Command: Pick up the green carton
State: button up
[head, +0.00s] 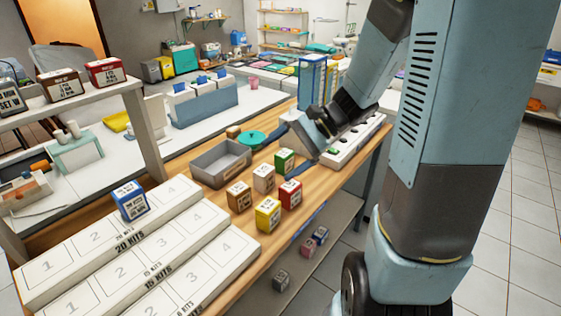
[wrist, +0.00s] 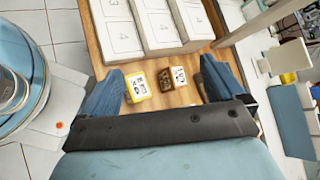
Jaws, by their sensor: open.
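The green carton (head: 285,161) stands upright on the wooden bench, behind the red carton (head: 291,194) and to the right of the pale tan carton (head: 264,179). My gripper (head: 287,153) is close by it, its blue fingers showing near the carton's left and right sides in the head view. I cannot tell how high the fingers are above the bench. In the wrist view my gripper (wrist: 163,78) is open, with the yellow carton (wrist: 138,88) and brown carton (wrist: 172,78) seen beyond the gap. The green carton does not show there. Nothing is held.
The yellow carton (head: 268,214) and brown carton (head: 239,196) stand in front. A grey tray (head: 219,166) lies left, and a white holed rack (head: 350,147) right. White numbered steps (head: 150,245) bear a blue carton (head: 130,201). A teal round item (head: 251,138) is behind.

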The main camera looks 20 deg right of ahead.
aim_at(280, 152)
jog(key=w+d+f+m+t+y, duration=0.1)
jog(key=w+f+m+t, duration=0.1)
jog(key=w+m, duration=0.1)
jog(key=w+d+f+m+t+y, duration=0.1)
jog(key=w+d+f+m+t, duration=0.1)
jog(key=w+m, duration=0.1)
jog(key=w+d+f+m+t+y, duration=0.1)
jog(key=w+d+f+m+t, duration=0.1)
jog(key=w+f, duration=0.1)
jog(key=shift+w+m+y, duration=0.3)
jog(key=shift+w+m, duration=0.1)
jog(key=shift+w, duration=0.05)
jog(key=w+d+f+m+t+h, duration=0.1)
jog(key=d+f+m+t, duration=0.1)
jog(key=d+f+m, duration=0.1)
jog(key=w+d+f+m+t+h, duration=0.1)
jog(key=w+d+f+m+t, duration=0.1)
jog(key=d+f+m+t, duration=0.1)
jog(key=w+d+f+m+t+h, duration=0.2)
jog(key=d+f+m+t, duration=0.1)
jog(key=f, duration=0.1)
jog(key=shift+w+d+m, duration=0.2)
jog(key=shift+d+m, duration=0.05)
jog(key=shift+m, duration=0.15)
jog(key=x, duration=1.3)
jog(key=shift+w+r, duration=0.15)
jog(key=shift+w, duration=0.15)
jog(key=c, duration=1.1)
jog(key=shift+o, duration=0.2)
jog(key=shift+r, duration=0.15)
